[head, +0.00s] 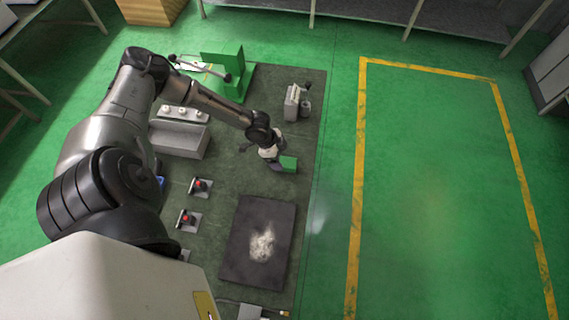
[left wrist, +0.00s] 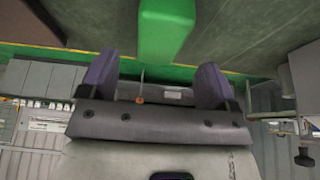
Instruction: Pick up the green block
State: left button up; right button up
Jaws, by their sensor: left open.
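The green block (head: 289,163) is on the dark mat in the head view, right at the end of my left arm. My left gripper (head: 277,162) is beside its left side, partly hidden by the wrist. In the left wrist view the block (left wrist: 166,28) shows at the top centre, lined up with the gap between the two purple fingers of the left gripper (left wrist: 157,72). The fingers are spread wide, with clear space on both sides of the block. The block's lower end appears near fingertip level; I cannot tell whether it lies between them. My right gripper is not in view.
A dark square plate (head: 237,259) with a pale patch lies nearer me. A grey device (head: 292,103) stands behind the block. A grey box with knobs (head: 178,137), red-button switches (head: 187,217) and a green stand (head: 222,66) are to the left. Green floor right of the mat is clear.

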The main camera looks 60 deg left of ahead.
aim_at(284, 162)
pick_arm(q)
jog(key=shift+x, duration=2.55)
jog(key=shift+s, duration=0.1)
jog(key=c, duration=1.1)
jog(key=shift+r, duration=0.1)
notch_tip(284, 162, up, 4)
jog(key=shift+d+r, duration=0.1)
jog(key=w+d+r, duration=0.1)
jog(key=d+r, duration=0.1)
jog(key=d, duration=0.1)
jog(key=w+d+r, duration=0.1)
jog(key=d+r, duration=0.1)
jog(key=d, duration=0.2)
jog(key=w+d+r, duration=0.1)
jog(key=d+r, duration=0.1)
jog(key=d, duration=0.1)
jog(key=shift+w+d+r, duration=0.3)
jog(key=shift+w+d, duration=0.1)
